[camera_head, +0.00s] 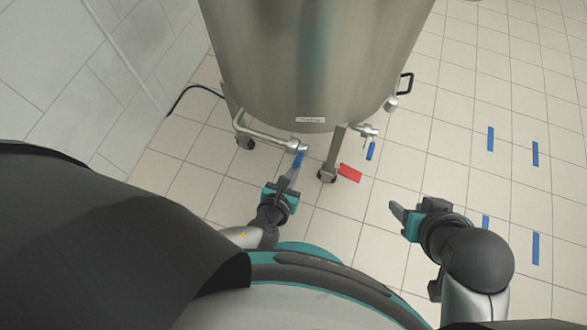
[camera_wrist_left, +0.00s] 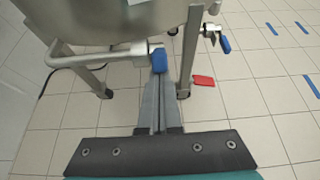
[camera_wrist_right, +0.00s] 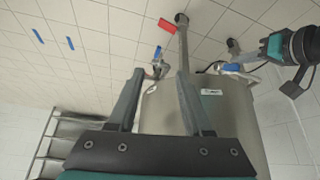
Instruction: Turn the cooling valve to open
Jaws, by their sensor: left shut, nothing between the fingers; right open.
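A steel tank (camera_head: 312,70) carries two small valves with blue handles. The left blue handle (camera_head: 298,159) sits at the end of a bent pipe (camera_head: 262,137); the other blue handle (camera_head: 371,151) hangs from a fitting at the right. I cannot read which is the cooling valve. My left gripper (camera_head: 292,176) is shut and empty, its fingertips just below the left handle. In the left wrist view the fingertips (camera_wrist_left: 160,76) lie close under that handle (camera_wrist_left: 160,60); touching or not, I cannot tell. My right gripper (camera_head: 398,214) is open and empty, away from the tank.
A tank leg with a caster (camera_head: 327,175) stands between the two valves, beside a red piece (camera_head: 349,172). A black cable (camera_head: 190,93) runs from the wall at the left. The tiled floor with blue tape marks (camera_head: 535,153) is clear at the right.

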